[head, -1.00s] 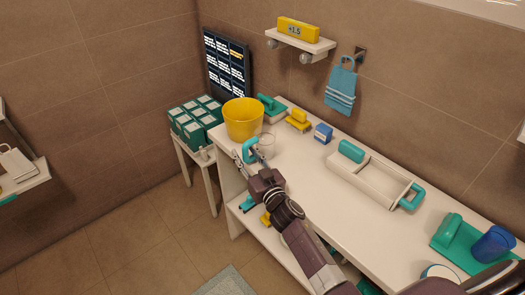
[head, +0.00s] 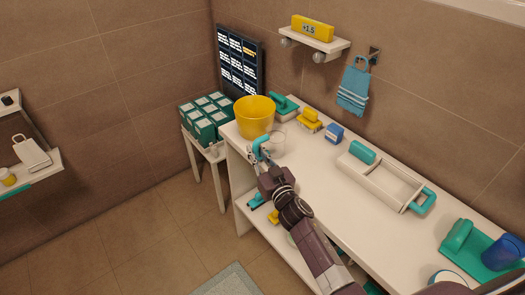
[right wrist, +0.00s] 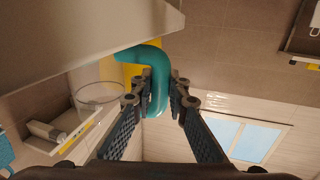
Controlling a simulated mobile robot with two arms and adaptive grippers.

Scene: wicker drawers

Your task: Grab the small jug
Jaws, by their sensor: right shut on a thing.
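The small jug is a clear glass vessel (head: 278,140) with a thick teal handle (head: 261,146), at the far left end of the white counter. In the right wrist view the clear body (right wrist: 97,97) is left of the curved teal handle (right wrist: 157,85). My right gripper (head: 263,157) comes in from the front and is shut on the handle. In the right wrist view its fingers (right wrist: 160,98) lie on either side of the handle. I cannot tell whether the jug is lifted. My left gripper is not in view.
A yellow bucket (head: 255,117) stands close behind the jug. A yellow-handled thing (head: 309,121), a small blue box (head: 334,133) and a white caddy (head: 384,178) stand along the counter (head: 320,205). Teal boxes (head: 203,122) fill a side stand. Free counter lies right of the jug.

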